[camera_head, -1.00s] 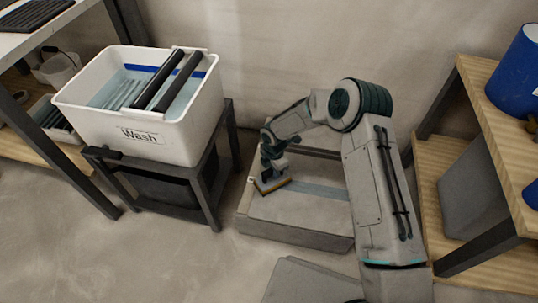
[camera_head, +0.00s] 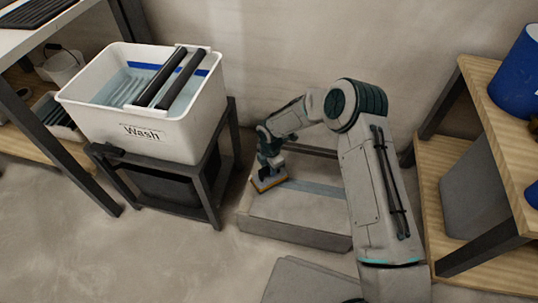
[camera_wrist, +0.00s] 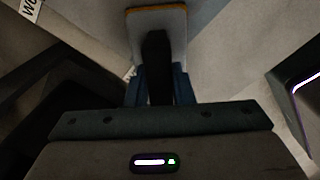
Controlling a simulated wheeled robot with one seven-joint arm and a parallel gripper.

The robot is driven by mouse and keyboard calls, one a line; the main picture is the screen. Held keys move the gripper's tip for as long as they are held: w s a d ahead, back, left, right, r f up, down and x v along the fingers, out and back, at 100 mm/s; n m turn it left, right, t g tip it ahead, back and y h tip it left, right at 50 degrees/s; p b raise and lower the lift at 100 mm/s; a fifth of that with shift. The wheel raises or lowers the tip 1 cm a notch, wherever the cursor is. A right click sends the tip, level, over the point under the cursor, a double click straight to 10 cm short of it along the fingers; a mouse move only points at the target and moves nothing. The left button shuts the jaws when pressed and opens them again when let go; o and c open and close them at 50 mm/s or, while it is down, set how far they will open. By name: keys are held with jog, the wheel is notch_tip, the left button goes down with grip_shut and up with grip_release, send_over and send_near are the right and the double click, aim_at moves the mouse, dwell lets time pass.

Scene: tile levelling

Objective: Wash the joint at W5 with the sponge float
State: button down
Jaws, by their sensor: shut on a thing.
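The sponge float (camera_head: 268,184) has a pale pad with an orange-yellow edge. My gripper (camera_head: 268,160) is shut on its dark handle, and the float is at the left part of the low grey tiled surface (camera_head: 300,209). In the wrist view, the float (camera_wrist: 176,28) is ahead of my gripper (camera_wrist: 160,90), with the dark handle between the fingers. A blue-grey strip (camera_head: 318,189) runs to the right of the float across the surface. I cannot tell whether the pad touches the surface. A label at the top left of the wrist view is cut off, and I cannot read W5.
A white wash tub (camera_head: 140,110) marked "Wash", with water and two dark rollers, stands on a dark stand (camera_head: 213,185) to the left. A wooden shelf unit (camera_head: 485,100) with blue buckets stands at the right.

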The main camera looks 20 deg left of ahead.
jog(key=shift+w+d+r+p, duration=0.1)
jog(key=shift+r+p, duration=1.95)
jog(key=shift+r, duration=2.05)
